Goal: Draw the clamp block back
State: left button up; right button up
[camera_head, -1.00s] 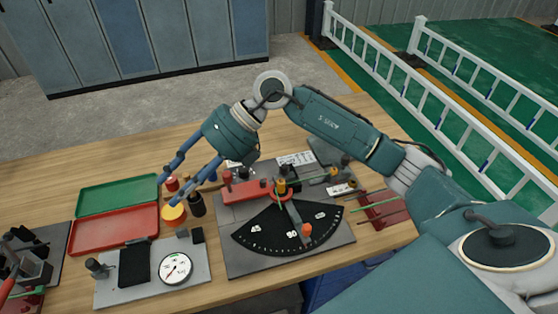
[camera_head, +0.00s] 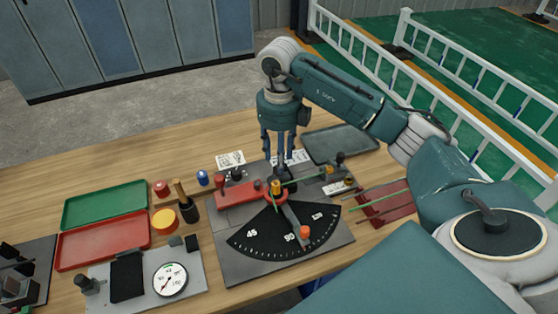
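The bending fixture, a grey plate (camera_head: 236,265) with a black angle dial (camera_head: 262,237), stands mid-table. A long red block (camera_head: 238,195) with knobs lies along its back left; I cannot tell for sure that this is the clamp block. A smaller block with yellow and dark knobs (camera_head: 336,172) sits at its back right. A thin green rod (camera_head: 308,177) runs between the centre post (camera_head: 276,188) and that block. My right gripper (camera_head: 279,154) points down over the fixture's back edge, fingers apart and empty; its tips partly overlap the fixture. My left gripper is not in view.
Green (camera_head: 105,204) and red trays (camera_head: 103,240) lie at the left, with a dial gauge plate (camera_head: 205,283) in front. A yellow-topped cylinder (camera_head: 164,221) and a dark-based tool (camera_head: 188,210) stand between. A grey tray (camera_head: 340,143) lies behind right, red racks (camera_head: 385,200) at right.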

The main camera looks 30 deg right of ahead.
jog(key=shift+f, duration=1.65)
jog(key=shift+c, duration=0.3)
grip_shut()
